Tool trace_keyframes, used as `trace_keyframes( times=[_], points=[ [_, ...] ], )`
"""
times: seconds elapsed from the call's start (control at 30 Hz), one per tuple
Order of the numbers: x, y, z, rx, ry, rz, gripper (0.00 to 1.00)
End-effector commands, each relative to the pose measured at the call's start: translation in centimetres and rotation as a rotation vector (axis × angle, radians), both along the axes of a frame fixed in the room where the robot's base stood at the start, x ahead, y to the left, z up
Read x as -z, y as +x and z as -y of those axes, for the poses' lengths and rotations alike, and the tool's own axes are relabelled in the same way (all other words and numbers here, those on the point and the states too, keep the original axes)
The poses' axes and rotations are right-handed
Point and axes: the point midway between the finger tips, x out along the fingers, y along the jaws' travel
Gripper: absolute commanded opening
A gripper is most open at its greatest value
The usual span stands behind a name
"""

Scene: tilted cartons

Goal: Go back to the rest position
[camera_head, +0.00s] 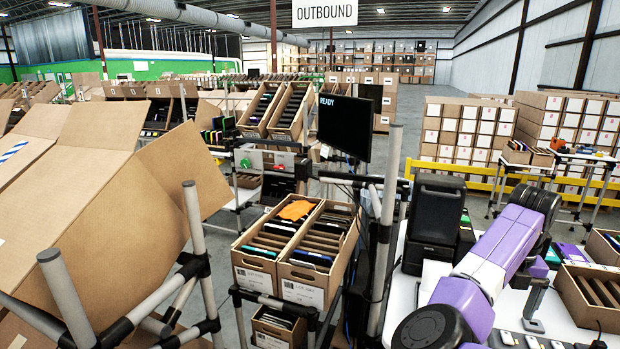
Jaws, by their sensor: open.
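My arm, purple with dark joints, rises from the bottom right and bends at the upper right. My gripper (534,309) is small and dark in this view, partly hidden behind the arm's purple link. It points down over the white table (408,290) at the right. It is open, and I see nothing held in it. Small pale and dark items lie on the table below and beside it; which is nearest is hard to tell.
A large tilted carton (105,215) fills the left, on a tube frame. Two open cartons of packets (305,291) stand in the middle, with a dark monitor (344,126) behind. A black box (434,208) stands left of my arm. An open carton (590,318) sits at the right edge.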

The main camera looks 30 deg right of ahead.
Motion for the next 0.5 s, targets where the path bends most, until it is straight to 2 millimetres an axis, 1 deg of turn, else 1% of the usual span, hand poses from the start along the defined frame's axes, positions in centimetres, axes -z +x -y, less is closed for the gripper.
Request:
trace_keyframes(
  times=[0.17,0.27,0.37,0.5],
  points=[
    [-0.1,0.3,1.6,-0.108,-0.064,0.014,1.00],
    [-0.5,0.6,2.9,-0.187,-0.123,0.027,1.00],
    [-1.4,1.1,4.7,-0.280,-0.209,0.040,1.00],
    [-3.1,1.4,7.7,-0.429,-0.370,0.029,1.00]
  ],
)
